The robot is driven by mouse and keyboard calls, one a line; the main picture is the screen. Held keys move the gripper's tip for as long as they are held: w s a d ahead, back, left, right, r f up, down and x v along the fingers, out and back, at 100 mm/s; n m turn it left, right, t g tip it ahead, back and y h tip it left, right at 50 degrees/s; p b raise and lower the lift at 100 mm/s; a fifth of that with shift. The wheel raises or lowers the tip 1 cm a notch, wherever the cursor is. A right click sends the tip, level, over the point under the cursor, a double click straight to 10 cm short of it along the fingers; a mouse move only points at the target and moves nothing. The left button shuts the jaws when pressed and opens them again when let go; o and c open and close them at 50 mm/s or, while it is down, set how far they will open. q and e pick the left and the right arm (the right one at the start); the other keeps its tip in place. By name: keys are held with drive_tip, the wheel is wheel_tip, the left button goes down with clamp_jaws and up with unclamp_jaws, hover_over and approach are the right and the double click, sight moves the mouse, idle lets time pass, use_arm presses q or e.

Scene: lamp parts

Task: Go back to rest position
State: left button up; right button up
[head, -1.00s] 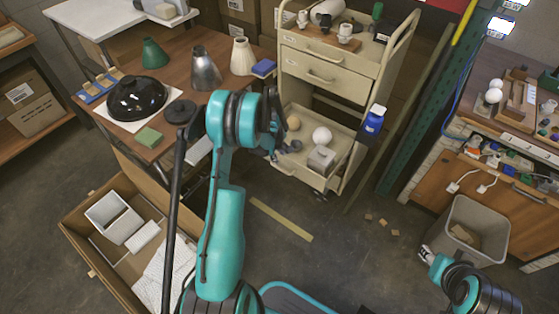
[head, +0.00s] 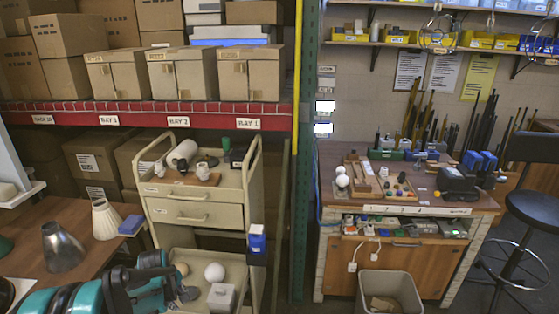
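My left arm comes in at the lower left of the head view. Its gripper (head: 184,291) is a small dark shape at the lower shelf of the cream cart (head: 196,213); its fingers are too small and overlapped to tell open from shut. It appears close to a tan ball (head: 181,268); I cannot tell whether they touch. A white globe (head: 214,272) and a pale box (head: 221,298) are to its right on that shelf. My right gripper is outside the view. A metal lampshade (head: 62,247) and a cream lampshade (head: 106,220) stand on the brown table (head: 28,215).
A blue bottle (head: 257,240) is at the cart's right side. A green post (head: 305,190) rises beside it. A workbench (head: 400,230) with tools and a grey bin (head: 388,292) are at right, near a black stool (head: 530,210). Floor shows between cart and bench.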

use_arm(q)
drive_tip(key=s+d+r+m+t, duration=0.1)
drive_tip(key=s+d+r+m, duration=0.2)
drive_tip(key=s+d+r, duration=0.3)
drive_tip(key=s+d+r+m+t, duration=0.1)
drive_tip(key=s+d+r+m, duration=0.3)
drive_tip(key=r, duration=0.4)
drive_tip(key=s+d+m+t, duration=0.1)
drive_tip(key=s+d+m, duration=0.2)
drive_tip(key=s, duration=0.3)
drive_tip(key=s+d+r+m+t, duration=0.1)
drive_tip(key=s+d+m, duration=0.2)
drive_tip(key=s, duration=0.4)
drive_tip(key=shift+r+m, duration=0.25)
drive_tip(key=shift+m, duration=0.15)
